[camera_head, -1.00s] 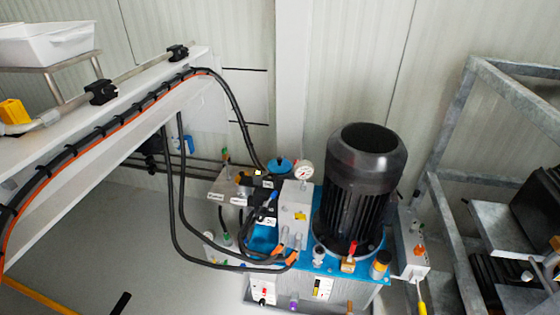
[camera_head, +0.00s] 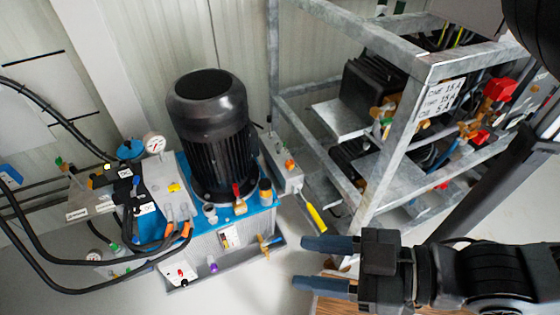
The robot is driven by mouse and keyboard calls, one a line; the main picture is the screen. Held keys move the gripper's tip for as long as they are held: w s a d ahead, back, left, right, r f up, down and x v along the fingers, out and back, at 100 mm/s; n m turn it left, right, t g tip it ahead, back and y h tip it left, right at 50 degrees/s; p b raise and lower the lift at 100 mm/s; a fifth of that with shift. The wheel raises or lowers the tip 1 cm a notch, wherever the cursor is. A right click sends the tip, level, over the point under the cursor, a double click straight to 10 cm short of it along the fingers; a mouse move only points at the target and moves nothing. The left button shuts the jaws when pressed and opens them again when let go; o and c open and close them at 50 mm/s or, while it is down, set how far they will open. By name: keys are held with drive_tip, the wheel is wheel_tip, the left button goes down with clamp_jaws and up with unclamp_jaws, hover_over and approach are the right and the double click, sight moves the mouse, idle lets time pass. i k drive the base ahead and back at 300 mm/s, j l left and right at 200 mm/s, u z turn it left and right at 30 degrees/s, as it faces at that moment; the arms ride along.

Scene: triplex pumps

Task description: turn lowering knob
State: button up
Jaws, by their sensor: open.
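A hydraulic power unit with a tall black motor (camera_head: 212,135) on a blue-topped tank stands left of the centre. Its valve block (camera_head: 158,185) carries hoses, a pressure gauge (camera_head: 154,143) and small coloured fittings. A red-handled part (camera_head: 237,192), a red knob on a white panel (camera_head: 181,273) and a purple knob (camera_head: 212,265) show on the unit. I cannot tell which part is the lowering knob; labels are too small to read. My gripper (camera_head: 310,264) is open and empty at the lower right, its blue-grey fingers pointing left, apart from the unit in the picture.
A grey metal frame (camera_head: 400,150) with dark equipment and red-handled valves stands at the right. A box with a yellow-handled tool (camera_head: 316,219) is between unit and frame. Black hoses (camera_head: 45,255) loop at the left. Bare floor shows between the unit and my gripper.

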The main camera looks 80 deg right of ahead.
sight(289, 163)
drive_tip(key=i+j+z, duration=0.1)
drive_tip(key=j+z, duration=0.5)
drive_tip(key=z, duration=0.2)
drive_tip(key=i+l+z, duration=0.1)
drive_tip(key=z, duration=0.8)
drive_tip(key=i+j, duration=0.05)
